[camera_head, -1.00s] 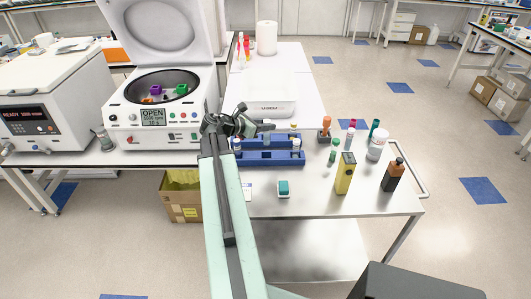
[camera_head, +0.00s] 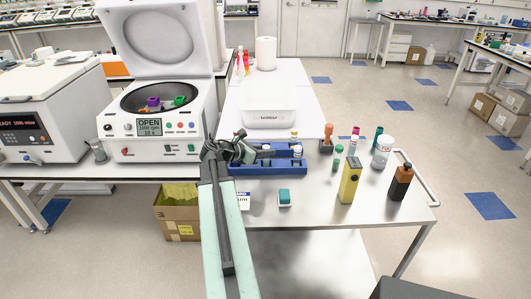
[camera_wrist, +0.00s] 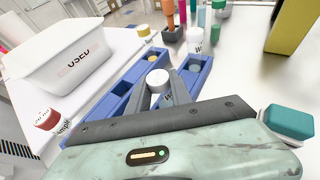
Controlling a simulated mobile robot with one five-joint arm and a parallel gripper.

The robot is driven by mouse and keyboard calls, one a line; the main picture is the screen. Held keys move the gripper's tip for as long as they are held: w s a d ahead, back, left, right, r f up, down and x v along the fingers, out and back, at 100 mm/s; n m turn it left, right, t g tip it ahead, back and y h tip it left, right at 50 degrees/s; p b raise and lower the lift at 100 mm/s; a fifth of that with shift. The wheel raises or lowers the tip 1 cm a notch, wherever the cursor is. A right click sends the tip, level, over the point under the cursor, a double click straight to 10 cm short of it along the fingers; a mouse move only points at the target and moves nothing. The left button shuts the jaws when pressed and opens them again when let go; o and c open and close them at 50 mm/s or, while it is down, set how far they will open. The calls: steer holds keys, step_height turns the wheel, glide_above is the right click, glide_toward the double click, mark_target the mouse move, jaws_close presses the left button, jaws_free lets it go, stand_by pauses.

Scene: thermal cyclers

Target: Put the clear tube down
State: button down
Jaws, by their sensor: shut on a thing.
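The clear tube shows in the wrist view as a round white cap (camera_wrist: 158,80) between my gripper's fingers, with its body mostly hidden below the cap. My gripper (camera_wrist: 166,88) is shut on it. The tube is over the blue rack (camera_wrist: 120,92), and I cannot tell whether its lower end is inside a slot. In the head view my gripper (camera_head: 250,152) is at the left part of the blue rack (camera_head: 268,169), low over the bench. The arm and fingers hide most of the held tube there.
A white bin (camera_head: 268,107) stands behind the rack. A teal-topped block (camera_head: 284,197) lies in front. A yellow box (camera_head: 349,180), brown bottle (camera_head: 400,183), white jar (camera_head: 382,153) and several capped tubes stand to the right. An open centrifuge (camera_head: 160,125) is at left.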

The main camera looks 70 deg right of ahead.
steer(key=c, duration=1.2)
jaws_free()
steer(key=shift+f, duration=0.1)
steer(key=shift+o, duration=0.2)
steer(key=shift+r, duration=0.25)
steer(key=p+v, duration=0.5)
steer(key=v, duration=0.7)
